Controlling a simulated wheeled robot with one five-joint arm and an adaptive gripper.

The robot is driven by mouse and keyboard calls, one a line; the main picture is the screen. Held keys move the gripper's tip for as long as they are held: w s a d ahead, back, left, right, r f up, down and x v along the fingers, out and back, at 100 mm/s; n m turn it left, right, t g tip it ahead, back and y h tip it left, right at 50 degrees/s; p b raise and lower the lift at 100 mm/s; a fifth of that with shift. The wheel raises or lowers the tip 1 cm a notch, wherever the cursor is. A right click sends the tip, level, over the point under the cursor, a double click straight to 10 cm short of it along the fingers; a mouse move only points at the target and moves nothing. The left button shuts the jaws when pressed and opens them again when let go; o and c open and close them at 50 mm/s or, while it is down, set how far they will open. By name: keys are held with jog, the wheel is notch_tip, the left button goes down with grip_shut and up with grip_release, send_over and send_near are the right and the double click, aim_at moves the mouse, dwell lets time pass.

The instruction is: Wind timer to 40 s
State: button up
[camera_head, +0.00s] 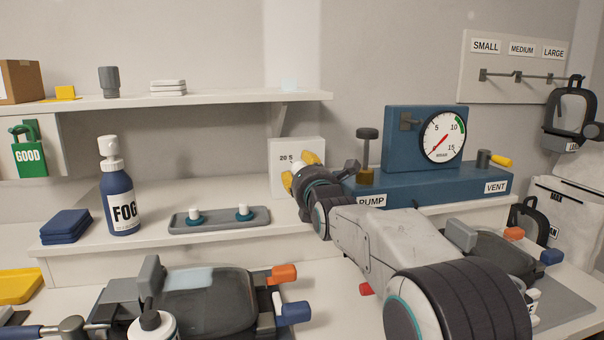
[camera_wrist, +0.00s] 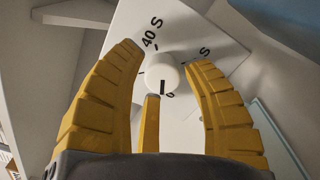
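The timer (camera_head: 284,147) is a white box standing on the bench, its left part reading "20 S" and the rest partly hidden behind my gripper. In the wrist view the timer's face (camera_wrist: 200,25) carries "40 S", a partly hidden "S" mark and a "0". Its round white knob (camera_wrist: 162,73) has a dark pointer line directed toward the "0". My gripper (camera_head: 300,170) is in front of the timer. In the wrist view its yellow fingers (camera_wrist: 165,68) are spread on both sides of the knob, with gaps visible; a third finger shows below.
The blue pump unit (camera_head: 430,188) with its gauge (camera_head: 443,137) stands close to the right of the timer. A grey tray (camera_head: 220,226) with two white-topped pegs lies left of my gripper. A blue FOG bottle (camera_head: 121,195) stands farther left. A shelf (camera_head: 215,97) runs above.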

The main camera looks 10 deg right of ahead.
jog(key=shift+o, duration=1.3)
jog(key=shift+f, duration=0.1)
jog(key=s, duration=1.2)
jog(key=w+p, duration=0.3)
jog(key=w, duration=0.1)
jog(key=shift+w+p, duration=0.3)
jog(key=shift+p, duration=0.1)
jog(key=shift+w, duration=0.7)
jog(key=shift+w+p, duration=0.5)
jog(key=shift+w, duration=2.7)
jog(key=shift+c, duration=0.3)
